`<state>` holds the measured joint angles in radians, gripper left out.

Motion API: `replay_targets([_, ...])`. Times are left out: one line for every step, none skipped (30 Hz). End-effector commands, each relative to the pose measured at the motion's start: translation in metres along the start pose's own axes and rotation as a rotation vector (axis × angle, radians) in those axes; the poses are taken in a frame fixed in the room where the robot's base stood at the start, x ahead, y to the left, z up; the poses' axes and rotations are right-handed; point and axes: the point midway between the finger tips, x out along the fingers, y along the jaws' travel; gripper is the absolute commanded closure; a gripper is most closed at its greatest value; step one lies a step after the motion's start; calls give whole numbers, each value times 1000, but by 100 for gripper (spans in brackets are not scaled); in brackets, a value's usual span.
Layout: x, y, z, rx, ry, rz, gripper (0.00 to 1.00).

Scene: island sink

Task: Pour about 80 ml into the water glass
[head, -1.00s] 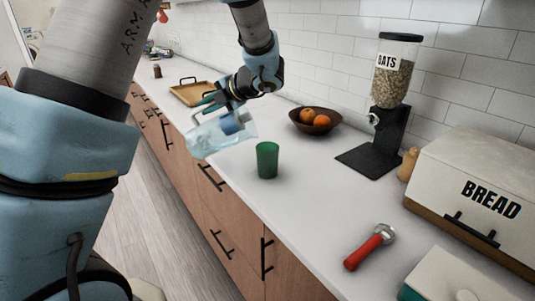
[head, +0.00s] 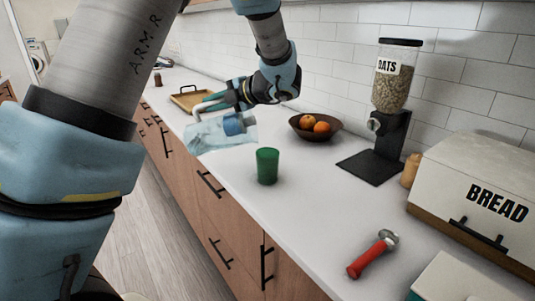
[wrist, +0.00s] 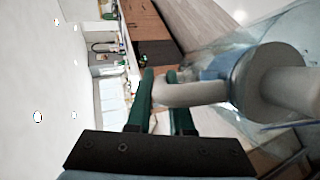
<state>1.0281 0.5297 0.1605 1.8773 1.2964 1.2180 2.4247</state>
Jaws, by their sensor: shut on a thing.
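The water glass, a green tumbler (head: 267,167), stands upright on the white counter. My gripper (head: 215,103) is shut on the handle of a clear, bluish jug (head: 212,135). The jug is held above the counter, tipped almost onto its side, up and to the left of the tumbler in the head view. A blue part shows at its right end. In the wrist view my green fingers (wrist: 158,85) close around the grey handle (wrist: 195,94), and the clear jug body (wrist: 225,60) is at the right. I see no stream, and the tumbler's contents are hidden.
A bowl of oranges (head: 315,127) and an oats dispenser (head: 377,140) stand behind the tumbler. A tray (head: 196,98) lies farther back. A red-handled tool (head: 370,257) and a bread box (head: 470,200) are at the right. Counter around the tumbler is clear.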

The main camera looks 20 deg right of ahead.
Motion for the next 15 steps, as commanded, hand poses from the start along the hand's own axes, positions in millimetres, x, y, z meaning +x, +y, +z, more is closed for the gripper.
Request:
replay_targets([-3, 4, 1, 2, 0, 8, 100])
replay_targets([-4, 4, 1, 3, 1, 12, 100])
replay_targets([-5, 4, 2, 5, 2, 17, 100])
replay_targets([-6, 5, 2, 6, 3, 21, 100])
replay_targets([-7, 4, 2, 7, 4, 24, 100])
replay_targets([-8, 5, 3, 9, 5, 28, 100])
replay_targets([-9, 5, 3, 11, 5, 31, 100])
replay_targets([-10, 5, 4, 12, 6, 35, 100])
replay_targets([-11, 5, 4, 15, 8, 40, 100])
replay_targets([-11, 5, 4, 16, 9, 44, 100])
replay_targets([-12, 5, 4, 18, 10, 47, 100])
replay_targets([-14, 6, 5, 20, 11, 53, 100])
replay_targets([-15, 6, 5, 21, 11, 57, 100])
replay_targets([-16, 6, 6, 22, 11, 60, 100])
replay_targets([-17, 6, 6, 24, 12, 64, 100])
